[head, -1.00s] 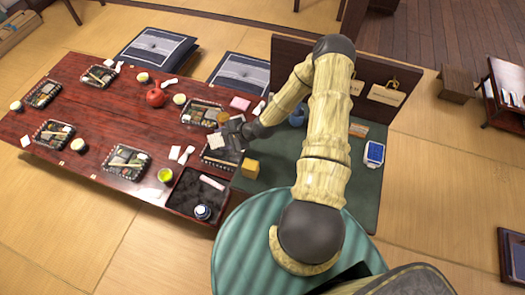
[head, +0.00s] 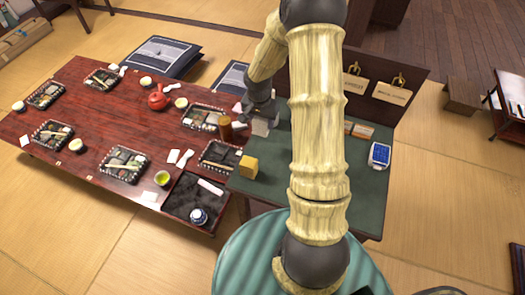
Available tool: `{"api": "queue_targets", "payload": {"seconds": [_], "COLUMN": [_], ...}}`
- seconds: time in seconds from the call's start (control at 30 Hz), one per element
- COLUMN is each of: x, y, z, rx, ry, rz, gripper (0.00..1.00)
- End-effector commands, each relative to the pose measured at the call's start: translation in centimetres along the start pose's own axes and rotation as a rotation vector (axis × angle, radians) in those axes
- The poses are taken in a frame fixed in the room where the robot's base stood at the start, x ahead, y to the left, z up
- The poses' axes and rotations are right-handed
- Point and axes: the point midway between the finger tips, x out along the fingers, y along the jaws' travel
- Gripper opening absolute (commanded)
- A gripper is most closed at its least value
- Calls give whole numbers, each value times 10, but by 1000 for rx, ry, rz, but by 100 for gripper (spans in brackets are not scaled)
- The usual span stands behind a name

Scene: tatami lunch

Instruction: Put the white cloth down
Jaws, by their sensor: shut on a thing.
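My gripper (head: 262,116) is shut on the white cloth (head: 262,127), a small pale piece hanging below the fingers. They are over the left back part of the green-topped side table (head: 345,205), close to the edge of the red lunch table. The cloth looks held above the surface, but I cannot tell how high. My arm hides part of the green top.
The red lunch table (head: 100,110) holds several bento trays, cups, a red teapot (head: 157,101) and a brown cylinder (head: 225,128). A yellow block (head: 248,167) stands at the green top's left edge. A blue-and-white device (head: 379,154) lies at right. A dark tray (head: 182,207) is front left.

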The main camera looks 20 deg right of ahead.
Motion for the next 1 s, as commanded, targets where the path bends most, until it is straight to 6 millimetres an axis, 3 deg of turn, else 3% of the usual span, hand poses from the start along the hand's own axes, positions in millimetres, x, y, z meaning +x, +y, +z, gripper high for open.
{"api": "queue_targets", "payload": {"seconds": [0.3, 0.63, 1.0], "x": [1, 46, 51], "y": [0, 0, 0], "z": [0, 7, 7], "rx": [-2, -3, -2], "ry": [0, -3, 0], "rz": [1, 2, 0], "gripper": [32, 32, 32]}}
